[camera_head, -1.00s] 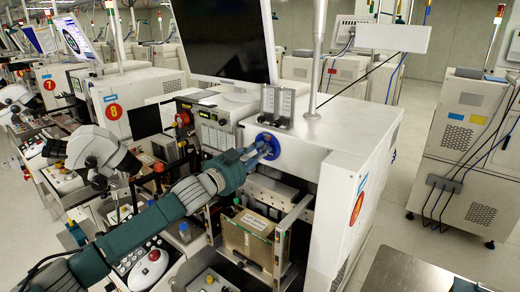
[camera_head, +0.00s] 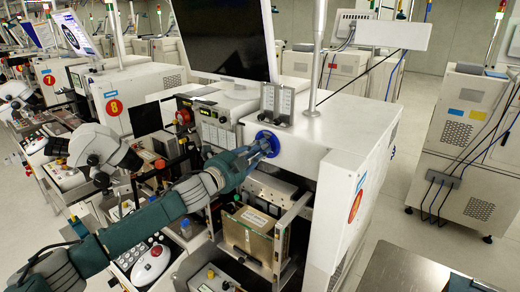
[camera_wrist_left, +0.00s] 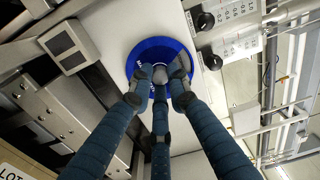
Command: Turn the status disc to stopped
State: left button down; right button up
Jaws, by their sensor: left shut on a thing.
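The status disc (camera_head: 267,136) is a round blue disc on the white front face of the machine. In the left wrist view the blue disc (camera_wrist_left: 148,47) shows with white marks near its edge, too small to read, and a grey knob at its middle. My left gripper (camera_head: 262,148) reaches it from the left. In the left wrist view the fingers of my left gripper (camera_wrist_left: 160,78) are closed around the knob and hide part of the disc. My right gripper is not in either view.
A dark monitor (camera_head: 225,38) stands on the machine above the disc. Below the disc is an open bay with a beige box (camera_head: 250,232) and metal rails. Black knobs on a panel (camera_wrist_left: 208,40) sit close beside the disc. A metal surface (camera_head: 410,265) lies at the lower right.

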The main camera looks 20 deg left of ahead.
pick_arm(q)
jog(key=shift+f, duration=0.15)
jog(key=c, duration=1.6)
grip_release()
jog(key=shift+a, duration=0.1)
jog(key=shift+c, duration=0.2)
jog(key=v, duration=1.2)
